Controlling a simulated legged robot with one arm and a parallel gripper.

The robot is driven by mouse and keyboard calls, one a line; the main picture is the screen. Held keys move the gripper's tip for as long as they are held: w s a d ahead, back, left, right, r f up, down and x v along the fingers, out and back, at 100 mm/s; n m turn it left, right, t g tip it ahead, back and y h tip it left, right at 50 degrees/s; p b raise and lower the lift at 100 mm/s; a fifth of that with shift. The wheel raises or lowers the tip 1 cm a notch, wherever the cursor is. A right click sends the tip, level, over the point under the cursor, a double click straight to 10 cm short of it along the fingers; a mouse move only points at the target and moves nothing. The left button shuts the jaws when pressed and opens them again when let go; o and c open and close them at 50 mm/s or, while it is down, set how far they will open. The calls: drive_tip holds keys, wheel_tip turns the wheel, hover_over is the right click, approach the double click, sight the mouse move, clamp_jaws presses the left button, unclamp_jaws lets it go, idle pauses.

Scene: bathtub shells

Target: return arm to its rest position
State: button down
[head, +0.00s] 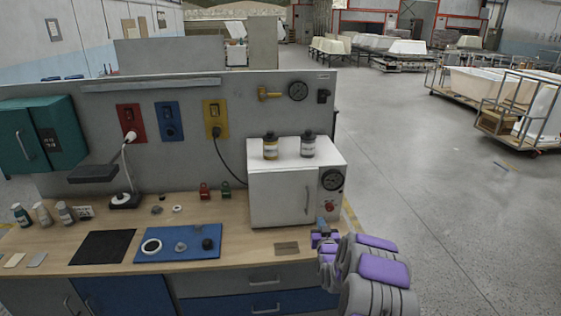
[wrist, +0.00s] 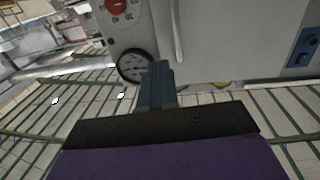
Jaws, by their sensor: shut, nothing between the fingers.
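My gripper (head: 322,222) is at the front right corner of the workbench in the head view, close to the white oven-like box (head: 275,196). My purple and grey arm reaches in from the lower right. In the wrist view my gripper (wrist: 158,72) shows its dark fingers together, with nothing between them. Beyond the fingers are a round dial (wrist: 132,66) and a red knob on the box's front. I cannot tell the exact gap between the fingertips and the box.
Two small bottles (head: 288,146) stand on the box. A blue mat (head: 180,250) with small parts and a black mat (head: 102,247) lie on the workbench (head: 222,207). A backboard carries sockets and a gauge. Open grey floor (head: 450,200) lies to the right, with bathtub carts beyond.

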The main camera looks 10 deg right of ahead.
drive_tip(key=s+a+r+g+y+b, duration=0.1)
drive_tip(key=s+a+r+g, duration=0.2)
drive_tip(key=s, duration=0.3)
drive_tip(key=s+a+r+n+g+y, duration=0.1)
drive_tip(key=s+a+r+g, duration=0.15)
drive_tip(key=s+a, duration=0.2)
drive_tip(key=s+a+r+g+y+b, duration=0.1)
drive_tip(key=s+a+r+g, duration=0.15)
drive_tip(key=s, duration=0.35)
drive_tip(key=s+r+g+h+b, duration=0.1)
drive_tip(key=s+r+g, duration=0.3)
drive_tip(key=s, duration=4.1)
drive_tip(key=g, duration=0.7)
drive_tip(key=shift+s+a+g+b, duration=0.25)
drive_tip(key=shift+a+g+b, duration=0.05)
drive_tip(key=shift+b, duration=0.05)
drive_tip(key=shift+r, duration=0.1)
